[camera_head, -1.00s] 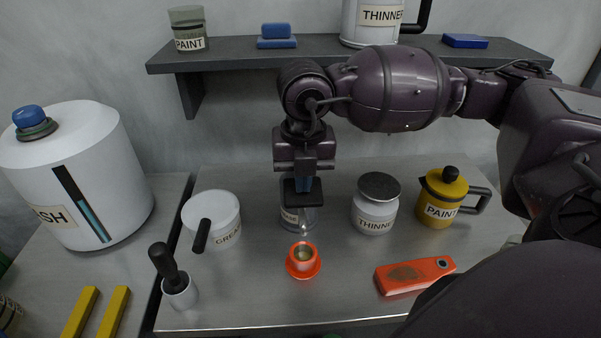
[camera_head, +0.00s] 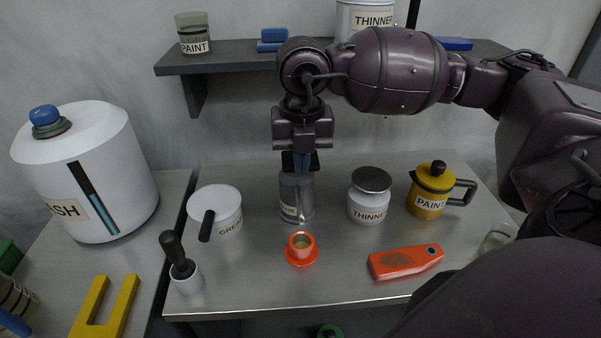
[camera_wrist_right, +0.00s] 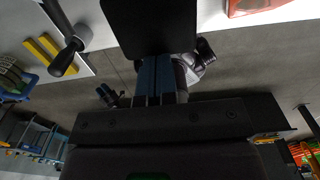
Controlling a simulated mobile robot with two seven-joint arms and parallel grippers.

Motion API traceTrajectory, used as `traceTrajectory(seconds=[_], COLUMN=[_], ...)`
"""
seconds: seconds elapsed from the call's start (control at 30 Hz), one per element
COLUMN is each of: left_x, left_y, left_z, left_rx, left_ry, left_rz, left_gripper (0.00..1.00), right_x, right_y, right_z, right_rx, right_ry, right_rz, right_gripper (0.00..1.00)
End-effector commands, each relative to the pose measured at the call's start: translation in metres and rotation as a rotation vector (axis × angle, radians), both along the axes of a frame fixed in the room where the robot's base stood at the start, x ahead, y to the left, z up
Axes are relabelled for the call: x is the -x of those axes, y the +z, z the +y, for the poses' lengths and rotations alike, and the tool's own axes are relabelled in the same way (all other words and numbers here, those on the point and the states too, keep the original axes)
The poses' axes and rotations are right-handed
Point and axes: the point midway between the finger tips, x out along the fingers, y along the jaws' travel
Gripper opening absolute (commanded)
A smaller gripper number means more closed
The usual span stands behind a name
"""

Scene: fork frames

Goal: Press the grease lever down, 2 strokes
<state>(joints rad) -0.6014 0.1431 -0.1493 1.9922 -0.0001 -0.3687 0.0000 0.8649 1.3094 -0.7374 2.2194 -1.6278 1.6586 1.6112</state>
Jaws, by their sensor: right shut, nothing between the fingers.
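A grey dispenser (camera_head: 297,205) stands upright at the back middle of the metal table, its label only partly readable. A black lever pad (camera_head: 287,161) sits at its top; a black plate (camera_wrist_right: 150,22) fills the upper middle of the right wrist view. My right gripper (camera_head: 303,165) is shut and empty, pointing down at the pad. Its blue fingertips (camera_wrist_right: 158,62) reach the plate's edge; I cannot tell whether they touch. An orange cup on a saucer (camera_head: 301,244) stands in front of the dispenser, below its spout.
A white grease pot (camera_head: 217,202) with a black handle stands left of the dispenser. A thinner jar (camera_head: 368,203) and a yellow paint pot (camera_head: 430,192) stand right. An orange tool (camera_head: 405,262) lies front right. A shelf (camera_head: 230,57) runs behind.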

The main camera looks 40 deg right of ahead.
Motion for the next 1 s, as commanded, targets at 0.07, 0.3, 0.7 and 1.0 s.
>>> traceTrajectory(seconds=[0.07,0.3,0.7,1.0], left_x=[0.003,0.002,-0.001,-0.002], left_y=[-0.001,0.0,0.003,0.003], left_z=[0.001,0.0,-0.001,-0.001], left_rx=[-0.002,0.001,0.002,0.002], left_ry=[0.0,0.001,0.0,0.0], left_rz=[0.005,0.004,-0.002,-0.003], left_gripper=[0.43,0.43,0.43,0.43], right_x=[0.004,0.016,0.025,0.025], right_y=[0.019,0.062,0.09,0.09], right_z=[0.004,0.011,0.016,0.016], right_rx=[0.0,0.001,0.001,0.002], right_ry=[0.005,0.003,0.002,0.001], right_rz=[-0.008,-0.01,-0.008,-0.008], right_gripper=[0.0,0.0,0.0,0.0])
